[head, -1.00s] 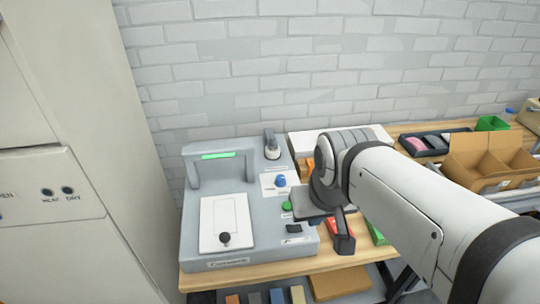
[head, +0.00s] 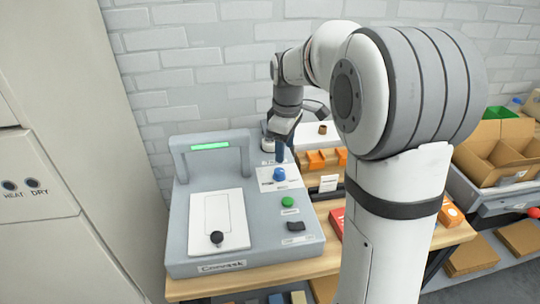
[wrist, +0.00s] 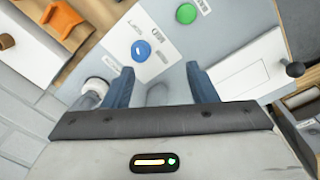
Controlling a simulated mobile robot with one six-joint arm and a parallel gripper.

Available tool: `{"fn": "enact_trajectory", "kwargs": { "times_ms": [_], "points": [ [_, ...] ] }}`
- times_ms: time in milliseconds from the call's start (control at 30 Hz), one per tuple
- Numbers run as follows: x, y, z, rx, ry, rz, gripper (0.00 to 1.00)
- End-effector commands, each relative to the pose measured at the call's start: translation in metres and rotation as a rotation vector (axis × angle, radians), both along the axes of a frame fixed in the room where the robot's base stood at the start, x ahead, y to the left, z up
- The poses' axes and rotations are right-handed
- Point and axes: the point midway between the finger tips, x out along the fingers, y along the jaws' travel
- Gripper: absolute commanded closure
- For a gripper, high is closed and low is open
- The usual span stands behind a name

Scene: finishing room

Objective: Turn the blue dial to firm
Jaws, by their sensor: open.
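The blue dial (head: 279,174) sits on a white label plate (head: 291,184) at the back right of the grey machine (head: 180,235). The dial also shows in the wrist view (wrist: 141,51), with small lettering around it that I cannot read. My gripper (head: 282,154) points down just above and behind the dial. In the wrist view my gripper's two blue fingers (wrist: 160,80) are apart with nothing between them. The dial lies just beyond the fingertips, left of the middle of the gap, and looks untouched. I cannot tell which setting it points to.
A green button (head: 287,202) and a dark switch (head: 296,226) sit in front of the dial. A black-knobbed white plate (head: 232,205) and a raised frame with a green light (head: 210,146) are to the left.

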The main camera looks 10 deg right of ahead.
Motion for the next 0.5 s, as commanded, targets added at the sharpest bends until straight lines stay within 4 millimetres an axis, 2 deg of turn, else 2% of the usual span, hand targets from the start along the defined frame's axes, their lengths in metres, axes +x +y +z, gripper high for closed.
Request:
{"fn": "enact_trajectory", "kwargs": {
  "times_ms": [33, 200, 367, 500],
  "points": [
    [0.015, 0.0, -0.02, -0.003, 0.018, 0.053, 0.48],
    [0.044, 0.0, -0.044, -0.006, 0.048, 0.184, 0.48],
    [0.051, 0.0, -0.054, -0.006, 0.056, 0.219, 0.48],
    [0.05, -0.001, -0.072, -0.006, 0.058, 0.218, 0.48]
  ]
}}
